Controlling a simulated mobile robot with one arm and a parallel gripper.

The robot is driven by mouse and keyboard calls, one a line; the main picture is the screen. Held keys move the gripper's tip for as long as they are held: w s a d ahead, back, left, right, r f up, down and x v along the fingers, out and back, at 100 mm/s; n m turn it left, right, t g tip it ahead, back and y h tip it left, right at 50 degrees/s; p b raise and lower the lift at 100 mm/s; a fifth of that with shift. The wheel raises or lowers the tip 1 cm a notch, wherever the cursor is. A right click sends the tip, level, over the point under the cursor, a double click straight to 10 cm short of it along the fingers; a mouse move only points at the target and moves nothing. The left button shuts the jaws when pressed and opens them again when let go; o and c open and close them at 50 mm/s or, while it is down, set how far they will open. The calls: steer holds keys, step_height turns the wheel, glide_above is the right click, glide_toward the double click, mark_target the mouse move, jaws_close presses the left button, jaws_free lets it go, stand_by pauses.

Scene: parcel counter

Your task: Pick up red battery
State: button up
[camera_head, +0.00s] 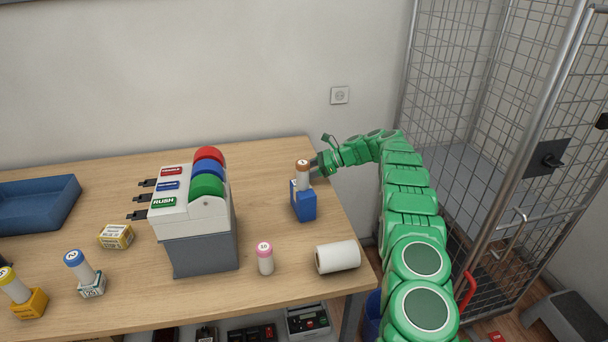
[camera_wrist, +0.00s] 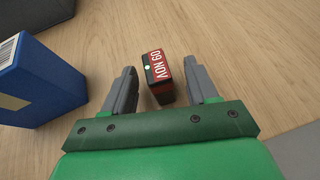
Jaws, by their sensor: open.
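The red battery (camera_wrist: 161,77) is a small block with a red, white-lettered face and black sides. In the wrist view it lies on the wooden counter between my two grey fingers. My gripper (camera_wrist: 162,68) is open, one finger on each side of the battery, with gaps visible on both sides. In the head view my gripper (camera_head: 317,165) is low over the counter's far right corner, just behind a blue box. The battery cannot be made out in the head view, where the box and gripper cover that spot.
The blue box (camera_head: 304,207), with an orange-capped tube (camera_head: 303,176) at it, stands close to my gripper; it also shows left in the wrist view (camera_wrist: 38,82). A wire cage (camera_head: 470,110) is right.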

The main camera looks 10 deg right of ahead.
steer(key=shift+a+f, duration=0.25)
steer(key=shift+a, duration=0.2)
jaws_close()
steer(key=shift+r, duration=0.1)
